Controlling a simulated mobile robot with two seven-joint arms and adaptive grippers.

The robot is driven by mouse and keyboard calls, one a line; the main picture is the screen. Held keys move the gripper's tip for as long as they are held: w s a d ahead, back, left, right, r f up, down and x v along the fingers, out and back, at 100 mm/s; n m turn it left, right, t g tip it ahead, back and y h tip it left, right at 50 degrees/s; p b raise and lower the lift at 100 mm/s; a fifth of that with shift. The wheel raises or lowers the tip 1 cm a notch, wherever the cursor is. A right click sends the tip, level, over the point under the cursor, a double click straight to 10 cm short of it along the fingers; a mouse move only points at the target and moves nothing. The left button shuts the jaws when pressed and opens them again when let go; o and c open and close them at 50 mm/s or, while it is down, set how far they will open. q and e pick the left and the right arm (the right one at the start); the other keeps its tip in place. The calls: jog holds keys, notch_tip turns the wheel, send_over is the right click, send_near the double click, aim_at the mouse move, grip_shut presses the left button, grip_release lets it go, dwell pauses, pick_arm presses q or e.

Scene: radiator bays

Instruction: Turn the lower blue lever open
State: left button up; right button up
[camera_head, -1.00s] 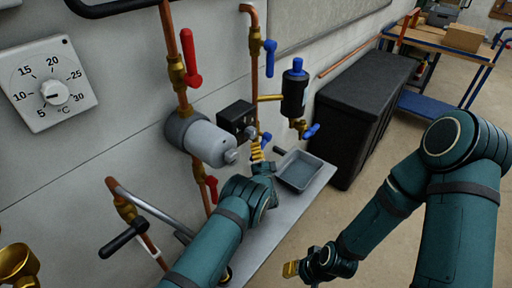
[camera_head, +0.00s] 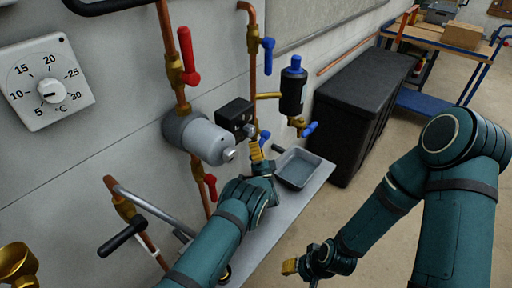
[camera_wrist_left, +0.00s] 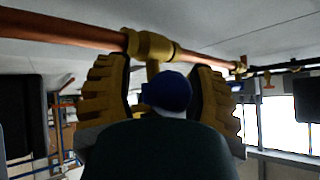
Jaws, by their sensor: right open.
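The lower blue lever (camera_head: 264,135) is on the copper pipe, just right of the black box, and is partly hidden by my left gripper. In the left wrist view its blue end (camera_wrist_left: 172,92) sits between the two yellow fingers, with the brass valve body (camera_wrist_left: 150,46) behind it. My left gripper (camera_head: 254,151) is open around the lever, with a finger on each side. I cannot tell if either finger touches it. The upper blue lever (camera_head: 268,51) is higher on the same pipe. My right gripper (camera_head: 290,267) is open and empty, low over the floor.
A grey cylinder (camera_head: 205,140) and black box (camera_head: 235,114) are left of my left gripper. A black filter with a blue cap (camera_head: 293,90) and a small blue lever (camera_head: 310,129) are to its right. A grey tray (camera_head: 298,170) lies on the ledge below. A black chest (camera_head: 360,115) stands beyond.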

pick_arm(q)
jog(key=v, duration=0.7)
jog(key=shift+s+f, duration=0.2)
jog(key=shift+o, duration=0.2)
jog(key=shift+d, duration=0.1)
